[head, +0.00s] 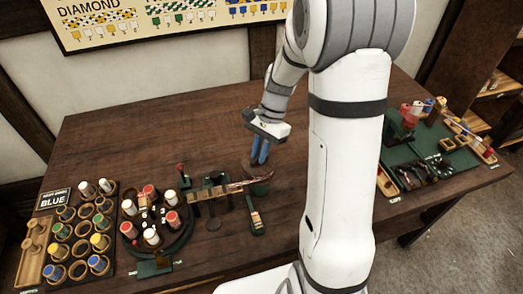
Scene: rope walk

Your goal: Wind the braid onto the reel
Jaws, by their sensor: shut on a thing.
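The braid (238,186) is a thin strand of red, white and dark colours. It runs right from a row of small wooden blocks (207,194) to a dark green round reel (261,188) near the middle of the table. My gripper (259,162) points down just behind and above the reel. Its blue fingers are shut on a small brown piece (252,167), mostly hidden by the fingers. I cannot tell whether this piece is joined to the reel. The braid's end at the reel is too small to make out.
A round braiding stand (163,262) with red and white bobbins is left of the reel. A rack (78,270) of coloured bobbins and a "BLUE" sign (53,199) stand farther left. A green mat (420,184) with tools lies right of my arm. The table (140,135) is clear behind.

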